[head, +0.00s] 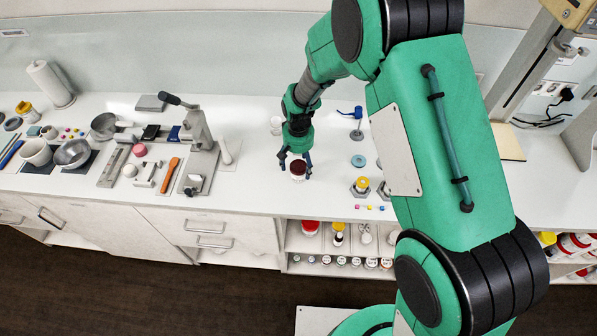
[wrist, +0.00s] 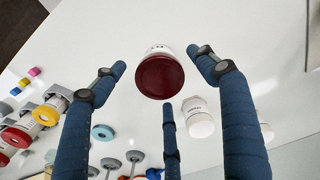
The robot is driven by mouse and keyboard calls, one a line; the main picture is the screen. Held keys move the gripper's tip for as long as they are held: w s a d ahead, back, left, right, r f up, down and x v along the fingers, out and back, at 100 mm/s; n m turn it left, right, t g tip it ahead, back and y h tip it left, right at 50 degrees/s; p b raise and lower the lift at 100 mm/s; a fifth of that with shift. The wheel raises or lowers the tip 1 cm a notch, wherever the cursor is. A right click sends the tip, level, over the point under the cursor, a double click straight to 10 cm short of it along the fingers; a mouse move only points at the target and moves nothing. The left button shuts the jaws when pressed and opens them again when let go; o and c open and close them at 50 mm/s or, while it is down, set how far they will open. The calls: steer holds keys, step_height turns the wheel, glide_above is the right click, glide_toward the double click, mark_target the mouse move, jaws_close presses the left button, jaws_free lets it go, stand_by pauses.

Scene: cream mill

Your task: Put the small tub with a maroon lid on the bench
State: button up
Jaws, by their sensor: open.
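The small tub with a maroon lid (head: 298,169) stands upright on the white bench (head: 255,190), near its front edge. In the wrist view the tub (wrist: 160,76) shows its round maroon lid toward the camera, with part of its white body and some dark print behind. My gripper (head: 294,172) is at the tub, with fingers on either side of it. In the wrist view my gripper's blue fingers (wrist: 163,90) are spread around the tub, with visible gaps to the two upper fingers. The gripper is open and holds nothing.
White lidded tubs (wrist: 197,115) stand close to the maroon-lidded tub. A press-like stand (head: 200,150) is to the left. A blue-green disc (head: 358,161) and a yellow-topped container (head: 361,184) are to the right. Open shelves with jars (head: 311,227) lie below the bench edge.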

mark_target(298, 166)
steer(key=shift+f, duration=2.35)
steer(key=c, duration=1.5)
steer(key=shift+r, duration=0.15)
steer(key=shift+r, duration=0.45)
steer(key=shift+s+d+r, duration=0.1)
steer(key=shift+s+r, duration=0.05)
steer(key=shift+r, duration=0.5)
steer(key=shift+s+d+r, duration=0.1)
steer(key=shift+s+r, duration=0.05)
steer(key=shift+r, duration=0.45)
steer(key=s+d, duration=0.2)
steer(key=s, duration=0.2)
steer(key=s+d+r, duration=0.1)
steer(key=s, duration=0.4)
steer(key=s+d, duration=0.2)
steer(key=s, duration=0.3)
steer(key=shift+s+d+r, duration=0.15)
steer(key=shift+d+r, duration=0.05)
steer(key=shift+d, duration=0.15)
steer(key=shift+b, duration=0.3)
